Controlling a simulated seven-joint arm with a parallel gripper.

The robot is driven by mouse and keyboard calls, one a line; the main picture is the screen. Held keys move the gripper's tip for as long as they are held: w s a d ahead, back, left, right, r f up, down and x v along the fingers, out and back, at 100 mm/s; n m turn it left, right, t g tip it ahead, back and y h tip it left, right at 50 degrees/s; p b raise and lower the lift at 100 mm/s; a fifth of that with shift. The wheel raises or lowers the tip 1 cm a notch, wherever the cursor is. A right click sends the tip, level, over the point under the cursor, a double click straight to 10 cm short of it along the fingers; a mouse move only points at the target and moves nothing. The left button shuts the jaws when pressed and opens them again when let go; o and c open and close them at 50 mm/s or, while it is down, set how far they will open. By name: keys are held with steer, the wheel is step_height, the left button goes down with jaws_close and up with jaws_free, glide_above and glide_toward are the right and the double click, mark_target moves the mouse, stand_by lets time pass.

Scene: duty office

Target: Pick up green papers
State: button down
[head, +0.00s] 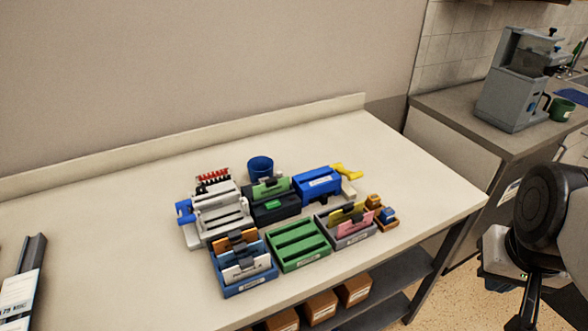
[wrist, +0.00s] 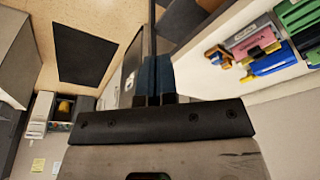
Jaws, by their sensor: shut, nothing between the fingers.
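Green papers (head: 270,188) stand upright in a black box (head: 277,208) in the middle of the table, in the head view. A dark clip-like piece shows at their top. In front of them is a green slotted tray (head: 298,246) with no papers visible in it. Part of a green tray (wrist: 300,14) shows at the right edge of the wrist view. My gripper (wrist: 157,77) is shut and empty, its fingers together in the wrist view. It is off the table's right side, well away from the papers.
A blue tray (head: 249,286) with orange, blue and white cards and a grey tray (head: 352,238) with yellow and pink cards flank the green tray. A white and blue device (head: 216,213), a blue cup (head: 260,167) and a blue punch (head: 318,184) crowd around. The table's left is mostly clear.

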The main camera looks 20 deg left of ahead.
steer(key=c, duration=1.8)
jaws_free()
steer(key=o, duration=0.8)
